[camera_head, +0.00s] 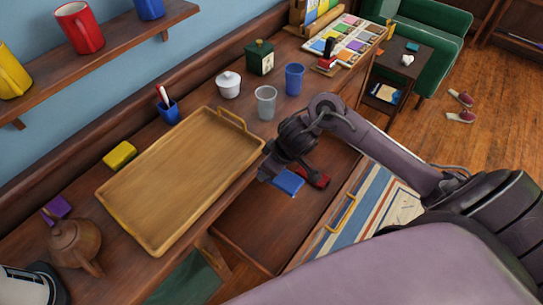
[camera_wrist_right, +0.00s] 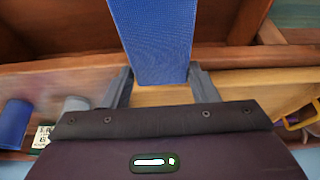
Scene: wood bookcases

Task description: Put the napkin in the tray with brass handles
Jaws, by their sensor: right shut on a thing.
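The blue napkin (camera_head: 289,183) is a small flat cloth held by my right gripper (camera_head: 279,174), over the open drawer. In the right wrist view the blue cloth (camera_wrist_right: 150,40) stands between the two fingers of my right gripper (camera_wrist_right: 160,78), which is shut on it. The wooden tray (camera_head: 180,180) lies empty on the desk top, left of my right gripper, with a brass-coloured handle (camera_head: 234,118) at its far end. My left gripper is not in view.
The drawer (camera_head: 262,232) is pulled out below the desk; a red and black object (camera_head: 314,178) is at its far end. A grey cup (camera_head: 265,102), blue cup (camera_head: 294,79), white lidded pot (camera_head: 228,85), yellow block (camera_head: 120,155) and brown teapot (camera_head: 75,242) stand around the tray.

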